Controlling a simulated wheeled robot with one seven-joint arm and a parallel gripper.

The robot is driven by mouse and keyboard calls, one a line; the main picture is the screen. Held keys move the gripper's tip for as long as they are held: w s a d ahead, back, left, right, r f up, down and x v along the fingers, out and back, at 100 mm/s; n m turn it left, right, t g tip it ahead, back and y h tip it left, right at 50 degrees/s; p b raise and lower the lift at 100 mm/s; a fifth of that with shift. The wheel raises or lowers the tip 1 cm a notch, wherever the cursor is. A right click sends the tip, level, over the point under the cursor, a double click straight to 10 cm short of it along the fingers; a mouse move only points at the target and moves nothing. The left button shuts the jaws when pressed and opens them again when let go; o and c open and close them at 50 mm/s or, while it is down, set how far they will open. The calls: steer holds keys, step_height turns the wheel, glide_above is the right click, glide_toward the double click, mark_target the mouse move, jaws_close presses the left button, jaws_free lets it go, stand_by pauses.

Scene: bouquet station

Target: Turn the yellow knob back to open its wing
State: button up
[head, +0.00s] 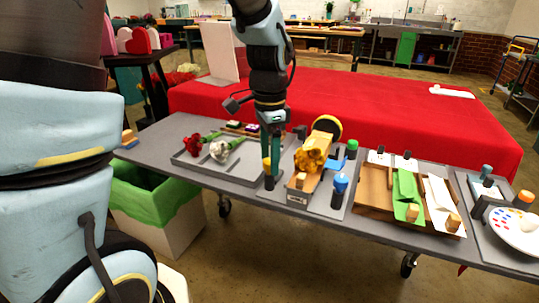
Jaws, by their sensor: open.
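A yellow knob (266,164) sits on top of a dark post at the left side of the grey bouquet fixture. My gripper (271,150) points straight down, directly above or around this knob. Its fingers partly cover the knob, so I cannot tell whether they touch it. The gripper is open. Yellow flowers (311,158) lie in the middle of the fixture, to the right of my gripper. I cannot make out the yellow knob's wing clearly behind the fingers.
A blue knob (341,182) and a green knob (352,145) stand right of the flowers. A grey tray (196,164) with red and white flowers lies left. A wooden tray (373,190) with green and white sheets lies right. A red-covered table (400,110) stands behind.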

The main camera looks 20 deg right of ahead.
steer(key=shift+c, duration=0.3)
jaws_close()
steer(key=shift+n, duration=0.4)
steer(key=n+p, duration=0.1)
steer(key=n, duration=0.2)
steer(key=shift+r+n, duration=0.1)
steer(key=shift+n, duration=0.2)
steer(key=n+p, duration=0.1)
steer(key=n, duration=0.3)
steer(key=shift+n+p, duration=0.3)
steer(key=n+p, duration=0.1)
steer(key=n, duration=0.3)
steer(key=shift+n+p, duration=0.3)
steer(key=n+p, duration=0.2)
steer(key=n, duration=0.2)
steer(key=shift+n, duration=0.3)
